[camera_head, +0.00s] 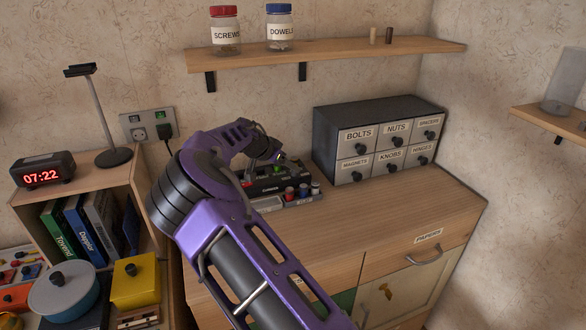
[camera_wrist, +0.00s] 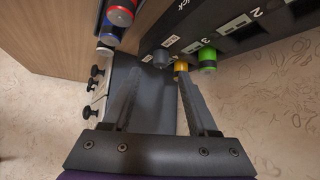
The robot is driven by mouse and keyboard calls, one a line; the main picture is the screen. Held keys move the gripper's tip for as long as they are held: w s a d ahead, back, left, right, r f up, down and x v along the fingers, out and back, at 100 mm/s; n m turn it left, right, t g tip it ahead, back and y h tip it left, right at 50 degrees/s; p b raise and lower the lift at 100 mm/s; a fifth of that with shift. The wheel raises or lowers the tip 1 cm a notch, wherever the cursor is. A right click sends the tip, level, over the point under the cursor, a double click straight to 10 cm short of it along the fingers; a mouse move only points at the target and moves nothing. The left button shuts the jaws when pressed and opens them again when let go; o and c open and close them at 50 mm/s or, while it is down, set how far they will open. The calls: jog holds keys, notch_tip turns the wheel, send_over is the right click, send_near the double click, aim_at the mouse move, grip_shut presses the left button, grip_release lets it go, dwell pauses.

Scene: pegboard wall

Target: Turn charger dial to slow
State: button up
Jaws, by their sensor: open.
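The charger (camera_head: 268,187) is a dark unit on the cabinet top, partly hidden behind my arm in the head view. In the wrist view its black face (camera_wrist: 225,25) shows numbered slots and, near its edge, a grey round knob (camera_wrist: 161,57) that looks like the dial. My gripper (camera_wrist: 160,85) is open. Its right finger overlaps the yellow piece; whether it touches is unclear. The knob appears ahead, between the finger lines.
A tray with red and blue cylinders (camera_head: 303,190) lies beside the charger. The dark drawer unit (camera_head: 325,140) stands close on the right. A shelf (camera_head: 335,50) with jars hangs above. The cabinet top (camera_head: 400,205) is clear at front right.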

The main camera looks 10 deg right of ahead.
jog(key=shift+x, duration=2.1)
jog(key=shift+r, duration=0.1)
grip_shut()
